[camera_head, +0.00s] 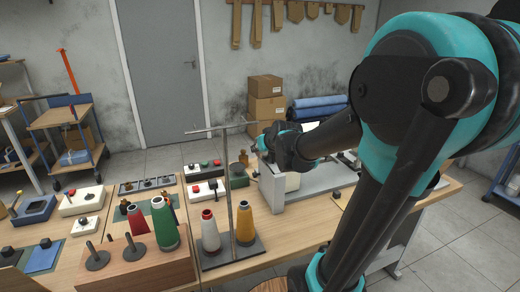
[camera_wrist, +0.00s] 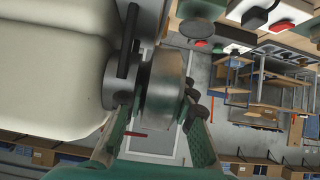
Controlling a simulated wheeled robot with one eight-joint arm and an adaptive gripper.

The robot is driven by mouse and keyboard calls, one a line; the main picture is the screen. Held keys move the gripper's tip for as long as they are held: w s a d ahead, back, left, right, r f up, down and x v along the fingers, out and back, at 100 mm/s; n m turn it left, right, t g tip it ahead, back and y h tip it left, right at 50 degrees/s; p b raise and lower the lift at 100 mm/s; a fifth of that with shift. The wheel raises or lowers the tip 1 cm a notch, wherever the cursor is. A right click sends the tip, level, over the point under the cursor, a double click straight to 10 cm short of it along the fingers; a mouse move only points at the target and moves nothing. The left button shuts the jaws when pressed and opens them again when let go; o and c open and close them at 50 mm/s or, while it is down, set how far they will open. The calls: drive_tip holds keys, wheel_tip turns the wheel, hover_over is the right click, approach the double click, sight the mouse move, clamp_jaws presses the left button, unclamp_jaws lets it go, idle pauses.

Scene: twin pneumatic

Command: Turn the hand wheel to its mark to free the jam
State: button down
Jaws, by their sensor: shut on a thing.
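The hand wheel (camera_wrist: 166,88) is a grey metal disc at the side of a cream machine body (camera_wrist: 50,70) in the wrist view. My gripper (camera_wrist: 160,108) has its green fingers on both sides of the wheel's rim and is shut on it. My arm hides the wheel and much of the machine there. A small red bar (camera_wrist: 132,133) shows below the wheel in the wrist view; I cannot tell whether it is a mark.
Thread cones, including a yellow one (camera_head: 245,224) and a green one (camera_head: 164,224), stand left of the machine. A thin metal stand (camera_head: 228,190) rises among them. Button boxes (camera_head: 203,170) lie behind. Cardboard boxes (camera_head: 266,100) stand against the wall. The floor by the door is clear.

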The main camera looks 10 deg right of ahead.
idle(0.4)
drive_tip(key=c, duration=1.5)
unclamp_jaws()
drive_tip(key=shift+c, duration=0.2)
drive_tip(key=v, duration=1.2)
drive_tip(key=shift+d, duration=0.1)
